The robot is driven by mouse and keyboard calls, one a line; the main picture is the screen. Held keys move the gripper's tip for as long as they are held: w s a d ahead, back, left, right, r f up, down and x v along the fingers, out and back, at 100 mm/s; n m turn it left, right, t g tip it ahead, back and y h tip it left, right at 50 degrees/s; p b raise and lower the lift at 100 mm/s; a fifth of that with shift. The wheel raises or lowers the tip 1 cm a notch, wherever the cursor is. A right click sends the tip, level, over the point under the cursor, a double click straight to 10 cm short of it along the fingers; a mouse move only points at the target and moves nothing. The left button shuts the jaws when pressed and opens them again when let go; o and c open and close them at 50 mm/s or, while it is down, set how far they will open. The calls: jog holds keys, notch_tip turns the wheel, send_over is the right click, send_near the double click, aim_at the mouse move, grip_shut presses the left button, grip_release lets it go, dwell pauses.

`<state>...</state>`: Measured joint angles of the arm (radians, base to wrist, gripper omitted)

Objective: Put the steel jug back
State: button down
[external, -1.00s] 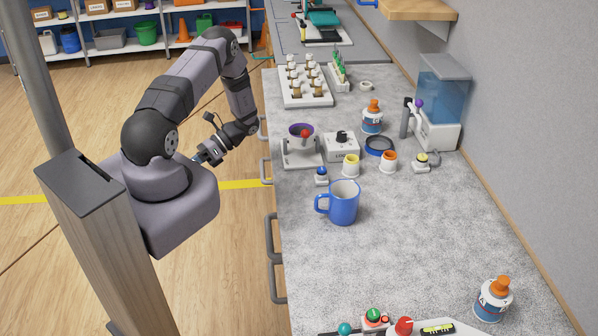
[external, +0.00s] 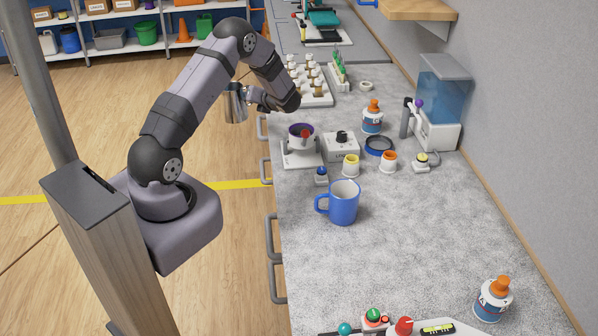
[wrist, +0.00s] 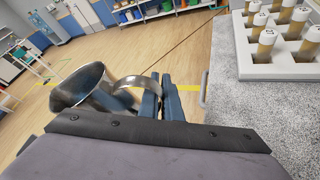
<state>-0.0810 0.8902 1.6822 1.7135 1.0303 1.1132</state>
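The steel jug (external: 236,103) is a shiny metal vessel with a loop handle. It hangs in the air over the floor, just left of the counter's edge in the external view. In the wrist view the jug (wrist: 82,88) is at the left, its mouth tilted in the picture, and its handle runs between the blue fingers. My gripper (wrist: 153,98) is shut on that handle. In the external view my gripper (external: 252,95) is partly covered by my wrist.
A white rack (external: 320,101) of brown vials stands on the counter beside my wrist. A white stand with a purple-rimmed bowl (external: 301,135), a blue mug (external: 343,203) and small jars are nearer. The counter's near middle is clear.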

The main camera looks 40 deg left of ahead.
jog(key=w+d+r+m+t+h+b, duration=0.1)
jog(key=w+d+r+m+t, duration=0.15)
jog(key=w+d, duration=0.45)
jog(key=w+d+r+m+t+h+b, duration=0.2)
jog(key=w+d+m+t, duration=0.15)
jog(key=d, duration=0.55)
jog(key=w+d+m+t+h+b, duration=0.2)
jog(key=w+d+m+h+b, duration=0.1)
jog(key=d, duration=1.7)
jog(key=s+d+m+t+h+b, duration=0.1)
jog(key=s+d+m+h+b, duration=0.2)
jog(key=d, duration=0.8)
jog(key=s+d+m+h, duration=0.15)
jog(key=s+d, duration=0.35)
jog(key=d, duration=0.6)
jog(key=s+d+f+m+h+b, duration=0.3)
jog(key=s+d+h, duration=0.2)
jog(key=s+d, duration=1)
jog(key=shift+w+d+f+p, duration=0.2)
jog(key=shift+w+d+f, duration=0.15)
jog(key=shift+f, duration=1.35)
jog(key=shift+w+d+f+p, duration=0.2)
jog(key=shift+w+d+f, duration=0.1)
jog(key=shift+f, duration=1.45)
jog(key=shift+w+d+f+p, duration=0.25)
jog(key=shift+d+f, duration=0.1)
jog(key=shift+f, duration=1.35)
jog(key=c, duration=2)
grip_release()
jog(key=shift+f, duration=0.1)
